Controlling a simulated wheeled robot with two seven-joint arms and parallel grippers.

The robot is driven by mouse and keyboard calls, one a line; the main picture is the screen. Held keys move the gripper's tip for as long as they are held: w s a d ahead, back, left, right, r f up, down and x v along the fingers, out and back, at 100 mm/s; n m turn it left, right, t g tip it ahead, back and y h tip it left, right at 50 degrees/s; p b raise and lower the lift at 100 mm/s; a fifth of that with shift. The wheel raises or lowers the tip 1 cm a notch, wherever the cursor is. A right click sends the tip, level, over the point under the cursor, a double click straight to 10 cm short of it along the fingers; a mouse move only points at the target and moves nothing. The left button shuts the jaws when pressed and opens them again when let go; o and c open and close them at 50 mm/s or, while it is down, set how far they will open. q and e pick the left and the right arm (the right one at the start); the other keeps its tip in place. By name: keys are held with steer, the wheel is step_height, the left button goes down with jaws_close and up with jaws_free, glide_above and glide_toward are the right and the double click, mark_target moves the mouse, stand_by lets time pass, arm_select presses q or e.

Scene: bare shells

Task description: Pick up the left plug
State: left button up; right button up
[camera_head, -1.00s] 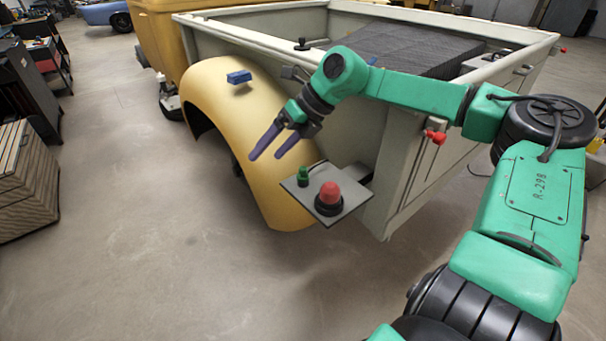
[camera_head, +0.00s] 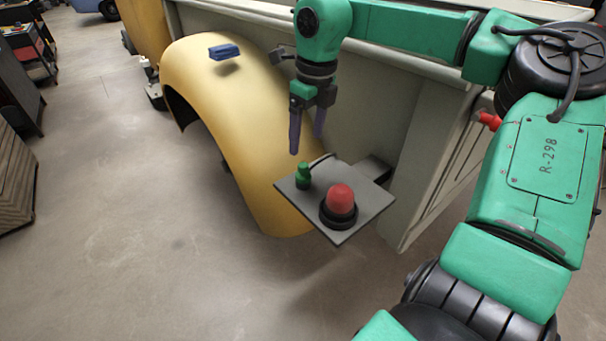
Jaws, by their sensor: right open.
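A small green plug-like piece (camera_head: 303,177) stands upright on the left part of a grey plate (camera_head: 345,232). A dark cable lies behind it. A larger red dome on a black ring (camera_head: 340,203) stands to its right on the same plate. My right gripper (camera_head: 306,141) points down with its purple fingers apart, above the green piece and a little behind the plate's far edge in the picture. It is empty and appears apart from both pieces. My left gripper is out of view.
The plate juts out beside a yellow fender (camera_head: 255,130) and a pale truck bed side (camera_head: 375,125). A blue block (camera_head: 224,52) sits on top of the fender. The concrete floor (camera_head: 120,240) at left is clear.

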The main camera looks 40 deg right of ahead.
mark_target(303, 164)
steer(key=f, duration=0.3)
steer(key=w+f, duration=0.1)
steer(key=f, duration=0.5)
steer(key=shift+w+d+f+p, duration=0.1)
steer(key=shift+w+f+p, duration=0.2)
steer(key=shift+f, duration=0.1)
jaws_close()
